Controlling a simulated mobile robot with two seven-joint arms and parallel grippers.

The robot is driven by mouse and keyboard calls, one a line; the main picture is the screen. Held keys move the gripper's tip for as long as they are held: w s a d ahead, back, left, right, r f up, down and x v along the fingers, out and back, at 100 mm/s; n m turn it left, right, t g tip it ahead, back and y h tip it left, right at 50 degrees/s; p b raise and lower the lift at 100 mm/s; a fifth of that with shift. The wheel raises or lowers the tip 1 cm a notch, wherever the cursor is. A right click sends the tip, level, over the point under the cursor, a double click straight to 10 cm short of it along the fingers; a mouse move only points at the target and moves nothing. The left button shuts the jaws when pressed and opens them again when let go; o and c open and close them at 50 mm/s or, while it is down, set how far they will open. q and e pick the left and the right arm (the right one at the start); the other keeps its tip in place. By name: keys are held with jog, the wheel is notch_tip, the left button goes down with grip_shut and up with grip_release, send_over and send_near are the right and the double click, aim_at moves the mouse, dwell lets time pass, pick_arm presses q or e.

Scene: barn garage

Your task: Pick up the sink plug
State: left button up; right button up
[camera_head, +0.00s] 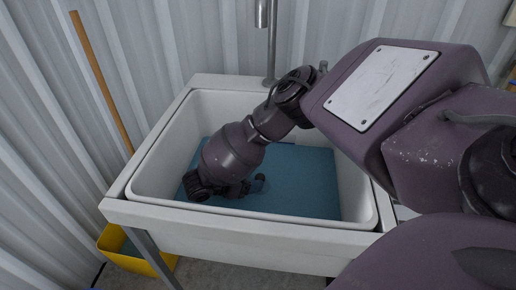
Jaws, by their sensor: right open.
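The white sink (230,230) holds a flat blue layer (300,180) that looks like water. My right arm reaches in from the right, and its gripper (245,189) is low inside the sink, at or in the blue layer. Dark parts of the gripper stand apart, so it is open. I cannot make out the sink plug; the arm and the blue layer may hide it. I cannot tell whether the small dark round shape at the gripper's tip is a finger or the plug. My left gripper is not in view.
A metal tap (262,14) hangs above the back of the sink. A wooden pole (102,85) stands in a yellow bucket (122,250) at the left. Corrugated wall panels close off the back. The sink's raised walls surround my gripper.

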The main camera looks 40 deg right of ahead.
jog(key=shift+x, duration=1.1)
jog(key=c, duration=1)
